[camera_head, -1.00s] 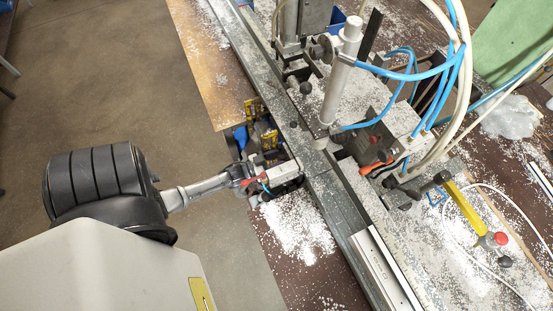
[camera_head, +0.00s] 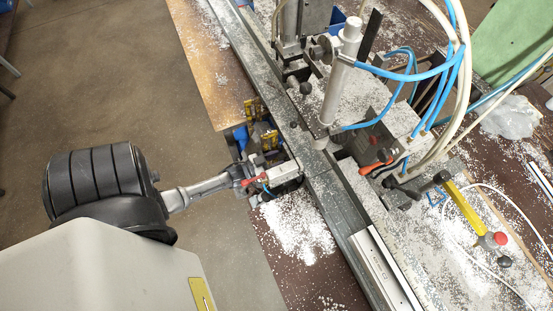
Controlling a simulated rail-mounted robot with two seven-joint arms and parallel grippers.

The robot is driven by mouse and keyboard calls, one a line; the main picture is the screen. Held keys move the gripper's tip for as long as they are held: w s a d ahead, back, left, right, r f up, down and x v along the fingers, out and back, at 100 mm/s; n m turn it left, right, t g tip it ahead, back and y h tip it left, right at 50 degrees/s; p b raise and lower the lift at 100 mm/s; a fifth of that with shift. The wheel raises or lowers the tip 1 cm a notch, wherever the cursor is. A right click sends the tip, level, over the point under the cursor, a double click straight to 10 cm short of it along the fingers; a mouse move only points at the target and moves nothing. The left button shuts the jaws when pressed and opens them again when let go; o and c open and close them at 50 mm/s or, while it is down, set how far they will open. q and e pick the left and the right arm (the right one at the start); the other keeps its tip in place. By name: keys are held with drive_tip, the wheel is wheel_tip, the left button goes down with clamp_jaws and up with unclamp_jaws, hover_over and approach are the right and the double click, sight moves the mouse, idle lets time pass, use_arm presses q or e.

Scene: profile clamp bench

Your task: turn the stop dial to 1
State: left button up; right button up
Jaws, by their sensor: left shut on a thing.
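My left gripper (camera_head: 292,180) reaches in from the left and sits at the near side of the long grey rail (camera_head: 318,165), just above a pile of white chips. It is shut, with its fingers against the rail's side. The stop dial does not show clearly; the gripper covers the spot where its fingers close, so the dial's number and pointer cannot be read. My right gripper is not in view.
The clamp machine's upright cylinder (camera_head: 341,75) and blue hoses (camera_head: 415,75) stand beyond the rail. A yellow lever (camera_head: 463,207) and an orange handle (camera_head: 377,166) are to the right. White chips (camera_head: 298,228) lie on the bench. Open floor lies left.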

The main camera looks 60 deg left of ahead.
use_arm(q)
drive_tip(key=m, duration=1)
drive_tip(key=shift+m, duration=0.4)
idle(0.4)
drive_tip(key=o, duration=0.6)
drive_tip(key=shift+o, duration=0.2)
drive_tip(key=s+b, duration=0.1)
drive_tip(key=s, duration=1.2)
drive_tip(key=shift+s+a, duration=0.25)
drive_tip(key=shift+s, duration=0.15)
